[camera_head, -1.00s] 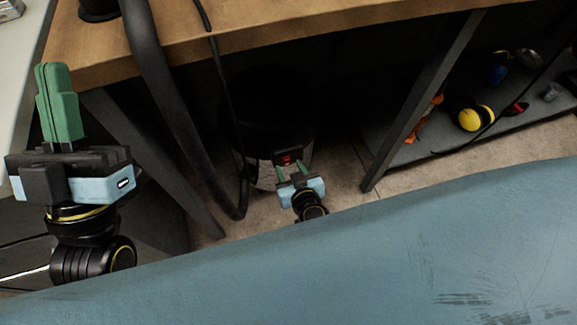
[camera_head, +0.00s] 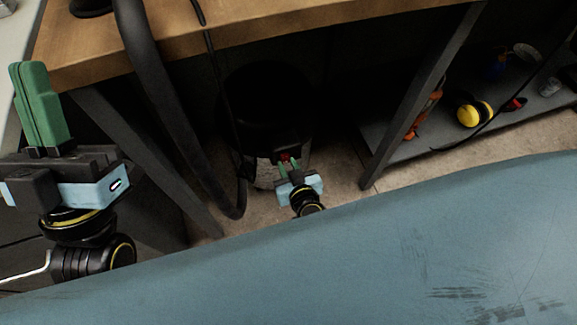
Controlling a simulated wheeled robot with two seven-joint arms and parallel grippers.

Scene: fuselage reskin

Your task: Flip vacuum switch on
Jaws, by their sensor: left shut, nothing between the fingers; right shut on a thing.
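The dark vacuum (camera_head: 262,105) stands on the floor under the wooden table. Its small red switch (camera_head: 285,157) shows low on its near side, in a dark housing.
A thick black hose (camera_head: 165,95) hangs in front of the wooden table (camera_head: 250,30). Slanted dark table legs stand on both sides of the vacuum. A grey lower shelf (camera_head: 420,146) at right holds yellow earmuffs (camera_head: 474,113). A large blue-grey panel (camera_head: 330,260) fills the foreground.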

